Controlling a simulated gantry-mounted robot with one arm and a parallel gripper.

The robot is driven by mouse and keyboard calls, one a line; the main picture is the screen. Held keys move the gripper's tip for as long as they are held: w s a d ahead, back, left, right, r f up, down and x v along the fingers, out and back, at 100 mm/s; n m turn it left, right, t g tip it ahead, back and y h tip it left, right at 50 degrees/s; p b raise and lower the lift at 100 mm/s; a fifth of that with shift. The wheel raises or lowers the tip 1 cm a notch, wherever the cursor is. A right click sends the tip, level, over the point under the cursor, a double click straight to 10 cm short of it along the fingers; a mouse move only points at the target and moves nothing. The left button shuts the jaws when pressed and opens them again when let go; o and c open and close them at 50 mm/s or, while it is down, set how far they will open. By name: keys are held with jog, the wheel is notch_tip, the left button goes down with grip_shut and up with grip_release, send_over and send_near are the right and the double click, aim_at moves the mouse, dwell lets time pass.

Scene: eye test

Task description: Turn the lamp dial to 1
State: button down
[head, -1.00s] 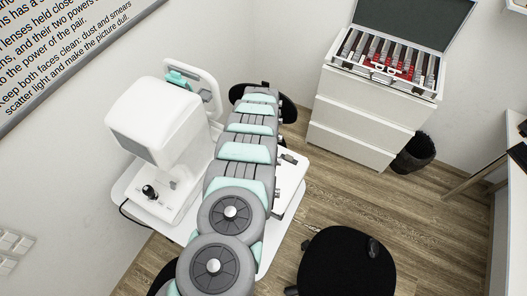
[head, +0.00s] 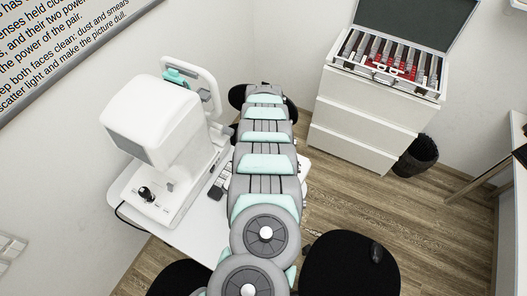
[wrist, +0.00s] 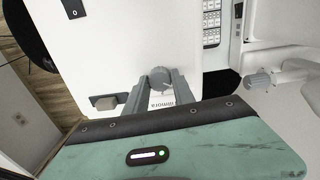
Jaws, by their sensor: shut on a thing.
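In the wrist view my gripper (wrist: 161,85) is shut on a small grey round dial (wrist: 160,78), with one finger on each side of it. The dial sits on a white panel (wrist: 112,55). Small upside-down print shows just below the dial, partly between the fingers, and I cannot read it for sure. I cannot tell which number the dial points to. In the head view my own arm hides the gripper and the dial.
In the wrist view a black switch (wrist: 75,8) and a grey block (wrist: 103,102) are on the panel, and another grey knob (wrist: 258,80) is to the right. In the head view a white instrument (head: 158,125) stands left of my arm, a black stool (head: 350,265) right.

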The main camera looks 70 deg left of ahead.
dwell(0.4)
jog(key=c, duration=1.1)
grip_release()
jog(key=shift+o, duration=0.2)
notch_tip(320, 180, up, 11)
jog(key=shift+b, duration=0.45)
jog(key=shift+f, duration=0.1)
